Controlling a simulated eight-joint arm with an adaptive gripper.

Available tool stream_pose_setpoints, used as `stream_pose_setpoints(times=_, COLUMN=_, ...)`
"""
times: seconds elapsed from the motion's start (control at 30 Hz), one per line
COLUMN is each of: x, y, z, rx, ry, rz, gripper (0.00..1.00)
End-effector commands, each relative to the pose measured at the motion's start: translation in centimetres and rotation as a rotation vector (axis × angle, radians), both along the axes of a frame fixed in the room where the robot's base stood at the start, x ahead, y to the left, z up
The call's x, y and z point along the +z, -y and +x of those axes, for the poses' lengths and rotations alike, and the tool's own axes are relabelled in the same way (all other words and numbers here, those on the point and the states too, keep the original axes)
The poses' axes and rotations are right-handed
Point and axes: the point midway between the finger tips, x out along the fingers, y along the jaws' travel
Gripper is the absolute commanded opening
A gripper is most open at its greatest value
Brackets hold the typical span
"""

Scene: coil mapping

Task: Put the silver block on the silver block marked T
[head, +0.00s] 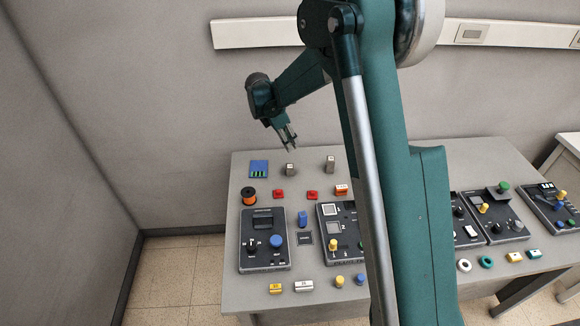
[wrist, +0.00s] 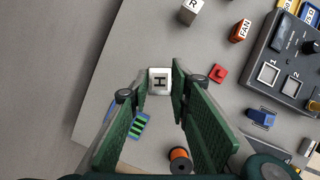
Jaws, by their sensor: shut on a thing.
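My gripper (head: 290,147) is above the table's back left part. In the wrist view my gripper (wrist: 160,88) has its green fingers on either side of a silver block marked H (wrist: 159,81), shut on it. In the head view the held block is too small to make out. A silver block (head: 290,168) stands on the table below the gripper, its marking unreadable. Another silver block (head: 330,163), marked R in the wrist view (wrist: 191,11), stands to its right. I cannot read a T on any block; the held block may hide one in the wrist view.
A blue board (head: 259,168) lies left of the silver blocks, with an orange spool (head: 249,196) in front of it. Red blocks (head: 278,195) (head: 312,195) and a FAN block (head: 341,190) lie nearer. Control panels (head: 265,240) fill the middle.

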Motion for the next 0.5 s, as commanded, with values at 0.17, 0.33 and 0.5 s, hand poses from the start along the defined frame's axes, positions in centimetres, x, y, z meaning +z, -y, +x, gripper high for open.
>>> stream_pose_setpoints(times=0.17, x=0.03, y=-0.23, z=-0.04, rx=0.002, ry=0.000, rz=0.000, gripper=0.07)
stream_pose_setpoints(times=0.33, x=0.01, y=-0.21, z=-0.04, rx=0.002, ry=0.000, rz=0.000, gripper=0.07)
stream_pose_setpoints(times=0.5, x=-0.58, y=-0.20, z=-0.02, rx=0.002, ry=0.000, rz=0.000, gripper=0.07)
